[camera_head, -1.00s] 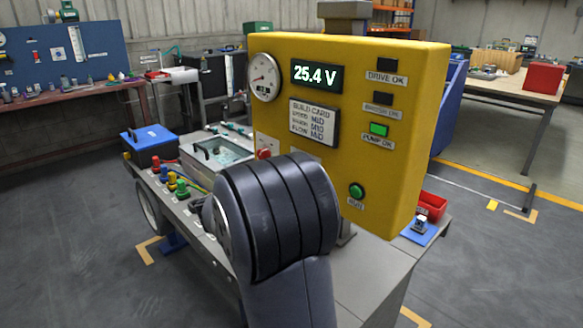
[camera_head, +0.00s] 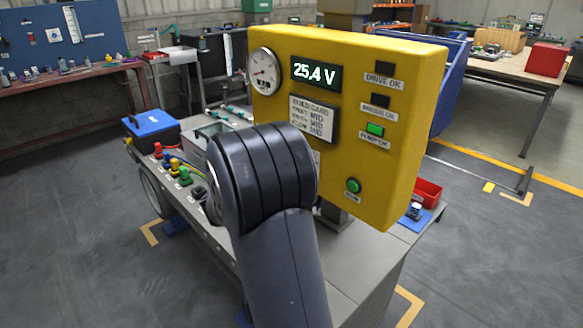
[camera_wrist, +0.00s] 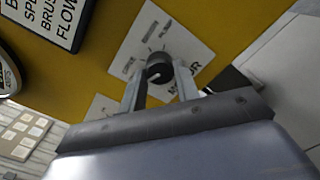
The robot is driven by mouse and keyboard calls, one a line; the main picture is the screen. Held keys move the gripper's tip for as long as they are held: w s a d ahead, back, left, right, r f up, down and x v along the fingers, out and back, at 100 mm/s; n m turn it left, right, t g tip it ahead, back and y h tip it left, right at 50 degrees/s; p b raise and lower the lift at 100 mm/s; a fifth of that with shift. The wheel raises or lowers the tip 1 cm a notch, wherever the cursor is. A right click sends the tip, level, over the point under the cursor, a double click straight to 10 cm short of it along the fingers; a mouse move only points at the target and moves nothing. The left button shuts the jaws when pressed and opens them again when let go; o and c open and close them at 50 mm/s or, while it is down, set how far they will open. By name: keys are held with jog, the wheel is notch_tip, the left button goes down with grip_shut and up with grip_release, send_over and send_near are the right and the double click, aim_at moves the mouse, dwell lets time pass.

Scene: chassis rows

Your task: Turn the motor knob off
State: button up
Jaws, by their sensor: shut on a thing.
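The motor knob (camera_wrist: 159,66) is a small dark round knob on a white label plate (camera_wrist: 140,42) on the yellow panel. A pale line shows on its face. The plate's lettering is partly covered, with "OR" readable. My gripper (camera_wrist: 159,78) has one finger on each side of the knob and is shut on it. In the head view, my own dark arm hides the knob and the gripper. The yellow panel (camera_head: 400,150) stands there with a "25.4 V" display (camera_head: 316,73), a dial gauge and a build card.
The green RUN button (camera_head: 353,186) is at the panel's lower right. The PUMP OK lamp (camera_head: 375,129) is lit green; two lamps above it are dark. Coloured plugs (camera_head: 178,170) and a blue box (camera_head: 150,134) are on the grey bench at left.

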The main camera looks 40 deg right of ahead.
jog(key=o, duration=1)
jog(key=a, duration=1)
jog(key=shift+s+a, duration=0.4)
jog(key=d, duration=1.1)
jog(key=shift+w, duration=0.4)
jog(key=shift+a, duration=0.15)
